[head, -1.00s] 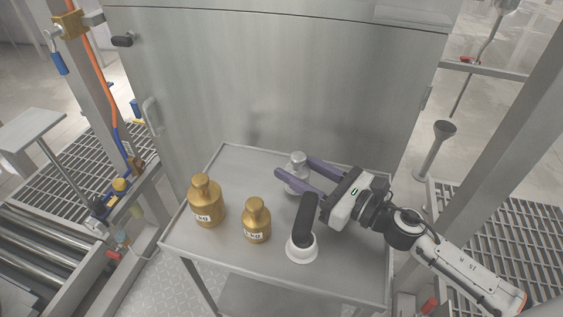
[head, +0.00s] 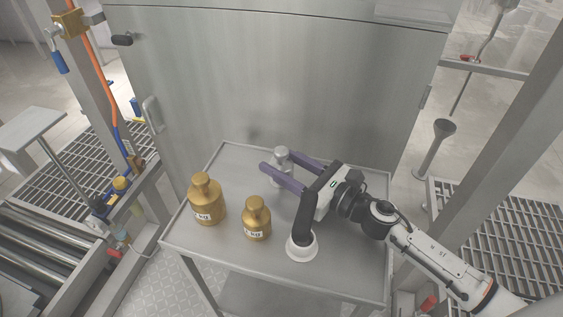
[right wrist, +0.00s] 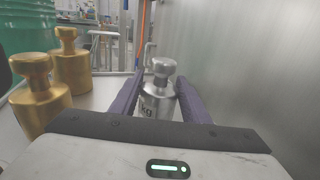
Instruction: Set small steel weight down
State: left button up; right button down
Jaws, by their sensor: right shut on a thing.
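The small steel weight (head: 281,160) is a silver knobbed cylinder at the back of the steel cart top (head: 236,160). It stands upright between the purple fingers of my right gripper (head: 285,172), which is shut on it. In the right wrist view the weight (right wrist: 158,92) shows between both fingers, with "kg" on its label. Its lower part is partly hidden by the fingers and gripper body, so I cannot tell if its base touches the cart. My left gripper is not in view.
Two brass weights, a larger one (head: 206,200) and a smaller one (head: 257,220), stand on the cart left of my gripper. A white-based item with a black handle (head: 303,232) stands near the front. A steel cabinet wall (head: 290,80) rises behind the cart.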

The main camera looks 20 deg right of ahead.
jog(key=c, duration=1)
grip_release()
jog(key=shift+f, duration=0.1)
jog(key=shift+r, duration=0.2)
jog(key=b+v, duration=0.2)
jog(key=v, duration=0.9)
jog(key=shift+s+d+f, duration=0.2)
jog(key=shift+s, duration=0.1)
jog(key=shift+s+d+r, duration=0.1)
jog(key=shift+s+d, duration=0.05)
